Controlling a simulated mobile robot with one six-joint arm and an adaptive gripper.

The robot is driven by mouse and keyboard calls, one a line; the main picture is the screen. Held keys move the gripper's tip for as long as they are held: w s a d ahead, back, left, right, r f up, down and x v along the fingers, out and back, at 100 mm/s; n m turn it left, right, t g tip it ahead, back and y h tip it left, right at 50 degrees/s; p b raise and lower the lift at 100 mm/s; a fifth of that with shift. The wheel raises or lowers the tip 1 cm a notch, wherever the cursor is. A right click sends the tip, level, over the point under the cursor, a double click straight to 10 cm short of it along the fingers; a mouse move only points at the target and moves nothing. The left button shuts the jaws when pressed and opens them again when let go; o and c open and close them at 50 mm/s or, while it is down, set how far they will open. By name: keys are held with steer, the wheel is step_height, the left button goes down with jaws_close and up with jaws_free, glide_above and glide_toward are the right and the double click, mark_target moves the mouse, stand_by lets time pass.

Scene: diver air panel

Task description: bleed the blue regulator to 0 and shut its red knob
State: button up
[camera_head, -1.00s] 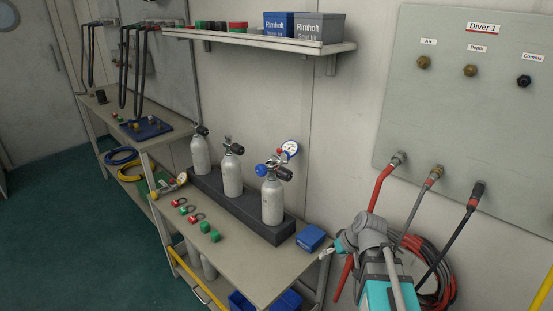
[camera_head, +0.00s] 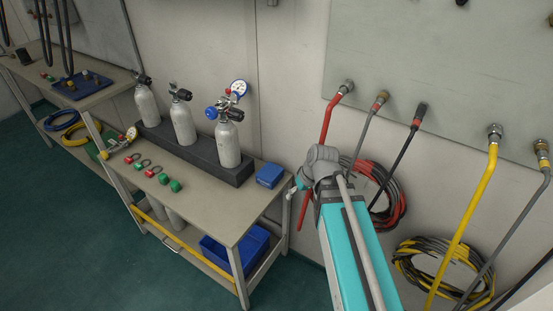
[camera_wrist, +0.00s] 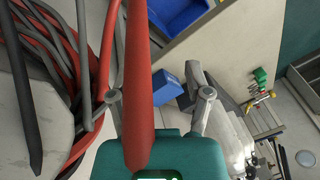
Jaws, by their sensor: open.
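The blue regulator (camera_head: 222,108) sits on top of the rightmost grey cylinder (camera_head: 228,145), with a round blue knob at its left and a white-faced gauge (camera_head: 239,87) behind. The gauge reading is too small to tell. My gripper (camera_head: 290,191) is right of the table, near the small blue box (camera_head: 270,175) and well apart from the regulator. In the wrist view my gripper (camera_wrist: 160,96) has its fingers spread and empty. A red hose (camera_wrist: 138,90) crosses the view between them; whether it touches is unclear.
Two more cylinders (camera_head: 181,125) stand in the dark rack. Red and green fittings (camera_head: 163,178) and a yellow regulator (camera_head: 131,133) lie on the table (camera_head: 210,205). Hoses hang from the wall panel (camera_head: 440,70) beside my arm. A blue bin (camera_head: 225,255) sits below. Floor at left is clear.

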steer(key=s+d+f+m+g+h, duration=0.1)
steer(key=s+d+m+h, duration=0.2)
steer(key=s+d, duration=0.1)
steer(key=shift+s+d+g, duration=0.3)
steer(key=shift+s, duration=0.2)
